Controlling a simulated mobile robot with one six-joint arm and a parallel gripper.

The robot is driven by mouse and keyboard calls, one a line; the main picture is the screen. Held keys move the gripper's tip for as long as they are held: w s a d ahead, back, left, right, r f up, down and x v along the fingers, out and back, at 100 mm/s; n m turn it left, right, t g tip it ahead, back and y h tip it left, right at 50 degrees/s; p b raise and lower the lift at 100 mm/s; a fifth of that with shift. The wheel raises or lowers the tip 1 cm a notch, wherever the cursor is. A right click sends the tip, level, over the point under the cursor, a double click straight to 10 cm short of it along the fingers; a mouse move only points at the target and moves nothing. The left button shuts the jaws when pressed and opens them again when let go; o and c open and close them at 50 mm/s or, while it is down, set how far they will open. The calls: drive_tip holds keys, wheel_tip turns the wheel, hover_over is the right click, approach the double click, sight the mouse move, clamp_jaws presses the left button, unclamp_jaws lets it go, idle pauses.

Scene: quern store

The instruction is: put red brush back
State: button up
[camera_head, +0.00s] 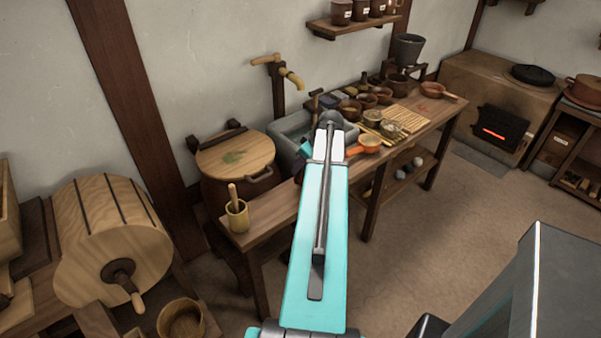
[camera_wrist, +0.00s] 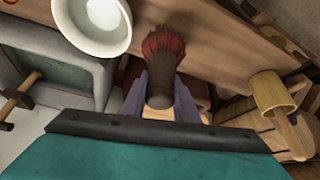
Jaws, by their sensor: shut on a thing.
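In the wrist view, my gripper (camera_wrist: 163,98) is shut on a brush (camera_wrist: 163,52) with dark red bristles and a dark brown body. The bristles point away from the gripper, over the wooden counter (camera_wrist: 215,50). Whether they touch it I cannot tell.
A grey basin (camera_head: 291,130) is set behind the counter, beside a lidded tub (camera_head: 232,160). A pale bowl (camera_wrist: 93,24) is close left of the brush. The counter between cup and arm is clear.

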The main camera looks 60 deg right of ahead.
sight(300, 172)
drive_tip(key=shift+f+p, duration=0.5)
drive_tip(key=shift+f, duration=1.35)
drive_tip(key=shift+f, duration=0.15)
drive_tip(key=o, duration=0.9)
drive_tip(key=shift+o, duration=0.2)
drive_tip(key=shift+r, duration=0.25)
drive_tip(key=b+v, duration=0.2)
drive_tip(key=v, duration=1)
drive_tip(key=shift+f, duration=0.1)
